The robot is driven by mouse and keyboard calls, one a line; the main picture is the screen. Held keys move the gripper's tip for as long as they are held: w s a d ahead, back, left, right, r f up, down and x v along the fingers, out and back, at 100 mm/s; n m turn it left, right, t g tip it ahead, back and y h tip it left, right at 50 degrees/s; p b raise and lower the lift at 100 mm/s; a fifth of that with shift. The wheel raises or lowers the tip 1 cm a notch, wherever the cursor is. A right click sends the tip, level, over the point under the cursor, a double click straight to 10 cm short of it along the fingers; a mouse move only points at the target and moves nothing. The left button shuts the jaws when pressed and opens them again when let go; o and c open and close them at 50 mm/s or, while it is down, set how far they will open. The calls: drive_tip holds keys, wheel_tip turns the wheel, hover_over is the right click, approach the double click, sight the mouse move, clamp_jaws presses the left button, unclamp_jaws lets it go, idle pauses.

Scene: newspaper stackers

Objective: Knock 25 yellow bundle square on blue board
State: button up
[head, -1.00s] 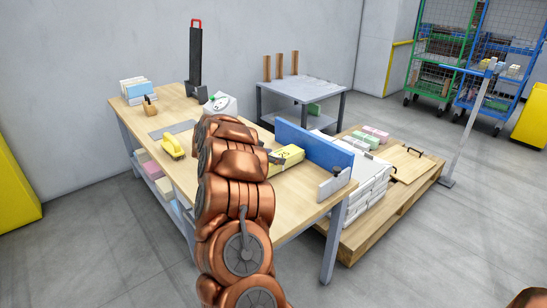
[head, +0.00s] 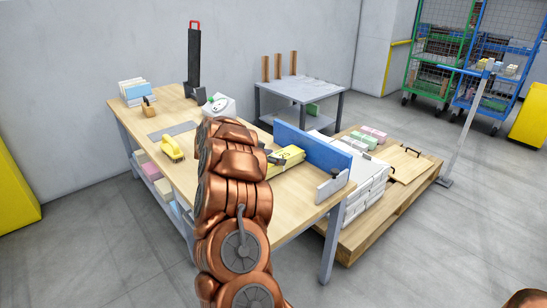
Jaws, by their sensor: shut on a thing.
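The yellow bundle (head: 287,157) lies on the wooden table, close to the blue board (head: 312,150), which stands upright along the table's right edge. I cannot tell whether the bundle touches the board. My gripper (head: 275,157) is at the bundle's left end and is shut on it. My copper-coloured arm hides much of the gripper and part of the bundle. The label with "25" is too small to read.
A grey block (head: 332,186) stands at the board's near end. A yellow tool (head: 172,148), a white scale (head: 219,106) and a wooden-handled stamp (head: 149,108) are on the table (head: 300,205). A pallet (head: 352,246) with white bundles stands to the right.

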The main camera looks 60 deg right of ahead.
drive_tip(key=shift+s+d+p, duration=0.25)
drive_tip(key=shift+d+p, duration=0.65)
drive_tip(key=shift+p, duration=0.15)
idle(0.5)
drive_tip(key=shift+s+d+r+p, duration=0.1)
drive_tip(key=shift+d+r+p, duration=0.15)
drive_tip(key=shift+p, duration=0.6)
idle(2.5)
drive_tip(key=shift+a, duration=0.2)
drive_tip(key=shift+w+a+f+p, duration=0.1)
drive_tip(key=shift+w+a+p, duration=0.15)
drive_tip(key=shift+a, duration=0.3)
drive_tip(key=shift+w+a+f+p, duration=0.1)
drive_tip(key=shift+a+p, duration=0.2)
drive_tip(key=shift+a, duration=0.3)
drive_tip(key=shift+w+a+p, duration=0.2)
drive_tip(key=shift+a+p, duration=0.05)
drive_tip(key=shift+a, duration=0.3)
drive_tip(key=shift+r, duration=0.1)
drive_tip(key=shift+r+p, duration=2.95)
drive_tip(key=shift+p, duration=0.15)
drive_tip(key=shift+w, duration=0.1)
